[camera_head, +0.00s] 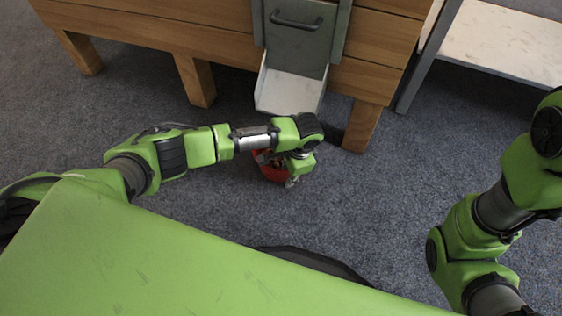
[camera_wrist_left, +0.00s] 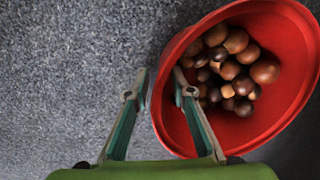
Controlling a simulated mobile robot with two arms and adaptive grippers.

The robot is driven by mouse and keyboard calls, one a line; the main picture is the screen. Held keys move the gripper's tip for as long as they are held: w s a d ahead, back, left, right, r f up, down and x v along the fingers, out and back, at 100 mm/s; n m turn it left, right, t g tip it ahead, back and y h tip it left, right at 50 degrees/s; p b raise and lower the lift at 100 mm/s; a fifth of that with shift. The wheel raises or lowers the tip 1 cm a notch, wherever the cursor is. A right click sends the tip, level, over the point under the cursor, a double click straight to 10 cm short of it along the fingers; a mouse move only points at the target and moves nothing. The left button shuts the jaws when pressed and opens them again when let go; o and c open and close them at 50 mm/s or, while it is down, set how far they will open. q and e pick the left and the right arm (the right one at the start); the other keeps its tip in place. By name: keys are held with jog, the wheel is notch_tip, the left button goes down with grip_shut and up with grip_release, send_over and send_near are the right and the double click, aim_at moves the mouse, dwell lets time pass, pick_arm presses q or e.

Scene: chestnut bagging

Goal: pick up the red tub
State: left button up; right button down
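The red tub (camera_wrist_left: 292,118) holds several brown chestnuts (camera_wrist_left: 238,78). In the head view the tub (camera_head: 268,172) is on the carpet, mostly hidden under my left gripper (camera_head: 276,170). In the left wrist view my left gripper (camera_wrist_left: 161,80) straddles the tub's left rim. One finger is outside the wall and the other inside. The fingers stand apart with a small gap to the rim, so the gripper looks open around it. My right arm shows at the right edge of the head view; its gripper is out of the picture.
A wooden cabinet (camera_head: 165,28) on legs stands at the back, with a grey hatch and a pale chute (camera_head: 288,92) behind the tub. A pale shelf (camera_head: 500,45) is at the upper right. The carpet (camera_head: 375,190) right of the tub is clear.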

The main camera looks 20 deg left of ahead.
pick_arm(q)
jog(key=shift+f, duration=0.45)
jog(key=shift+r, duration=0.1)
grip_shut()
jog(key=shift+w, duration=0.1)
